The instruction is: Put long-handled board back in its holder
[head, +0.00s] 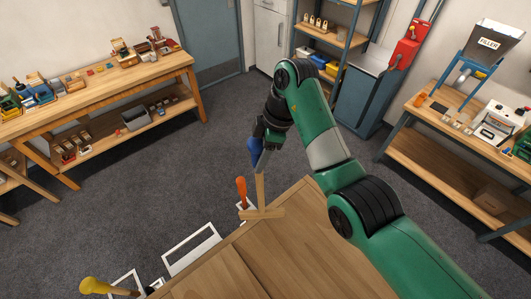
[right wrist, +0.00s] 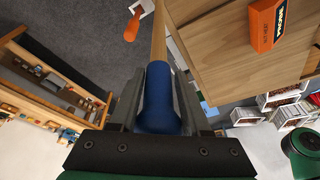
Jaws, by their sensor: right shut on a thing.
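My right gripper (head: 260,152) is shut on the blue handle grip (head: 253,147) of the long-handled board. In the right wrist view the same blue grip (right wrist: 157,105) sits between the fingers (right wrist: 157,95), with its wooden shaft running away from the gripper. In the head view the board's wooden crosspiece (head: 262,213) shows at the lower end of the shaft, over the table's far corner. I cannot tell whether it touches the tabletop. White frame holders (head: 192,250) line the table's left edge; the middle one looks empty. My left gripper is not in view.
An orange-handled tool (head: 241,188) stands close beside the board, at a white holder. A yellow-handled tool (head: 97,285) is at the near left holder. An orange box (right wrist: 268,25) lies on the wooden table (head: 285,250). Workbenches stand apart left and right.

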